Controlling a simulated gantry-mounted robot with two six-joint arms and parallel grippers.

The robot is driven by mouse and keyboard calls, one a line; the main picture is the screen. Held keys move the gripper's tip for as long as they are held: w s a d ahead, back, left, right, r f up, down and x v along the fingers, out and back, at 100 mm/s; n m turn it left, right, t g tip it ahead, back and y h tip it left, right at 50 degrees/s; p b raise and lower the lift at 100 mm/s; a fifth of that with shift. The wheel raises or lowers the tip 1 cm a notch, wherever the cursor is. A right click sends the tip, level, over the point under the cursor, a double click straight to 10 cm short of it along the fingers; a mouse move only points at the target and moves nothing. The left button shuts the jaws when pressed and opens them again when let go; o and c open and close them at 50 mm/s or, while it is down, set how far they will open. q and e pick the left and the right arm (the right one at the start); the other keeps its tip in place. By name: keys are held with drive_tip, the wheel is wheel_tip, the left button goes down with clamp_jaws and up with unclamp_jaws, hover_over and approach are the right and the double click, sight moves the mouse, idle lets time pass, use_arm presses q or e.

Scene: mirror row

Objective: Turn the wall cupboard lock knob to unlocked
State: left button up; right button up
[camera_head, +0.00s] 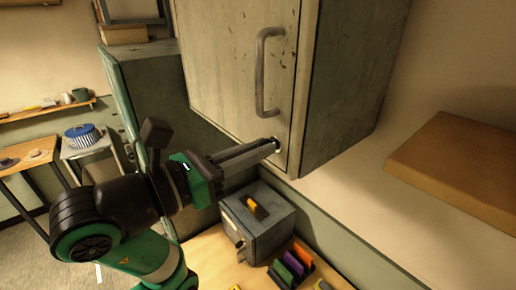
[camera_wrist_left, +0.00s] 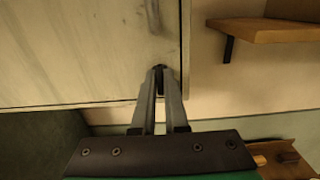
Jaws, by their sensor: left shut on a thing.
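The wall cupboard (camera_head: 215,55) hangs at the top middle of the head view, its worn grey-white door closed and a long vertical bar handle (camera_head: 261,75) on it. The small lock knob (camera_head: 277,147) is at the door's lower right corner, mostly hidden by my fingertips. My left gripper (camera_head: 271,146) reaches up to it from the lower left and is shut on the knob. In the left wrist view the fingers (camera_wrist_left: 160,73) meet at the door's lower edge area, and the knob's turn position cannot be read. My right gripper is not in view.
A wooden shelf (camera_head: 460,170) juts from the wall at right. Below the cupboard a grey box (camera_head: 262,228) with a yellow piece on top stands on a bench, beside several coloured upright items (camera_head: 292,263). A green cabinet (camera_head: 150,85) stands behind my left arm.

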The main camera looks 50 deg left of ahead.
use_arm(q)
clamp_jaws()
drive_tip(key=shift+m, duration=0.4)
drive_tip(key=m, duration=1.2)
drive_tip(key=shift+d+f+m, duration=0.15)
drive_tip(key=shift+d+m, duration=0.1)
drive_tip(key=shift+m, duration=0.05)
drive_tip(key=m, duration=0.4)
drive_tip(key=shift+f+m, duration=0.1)
drive_tip(key=shift+m, duration=0.2)
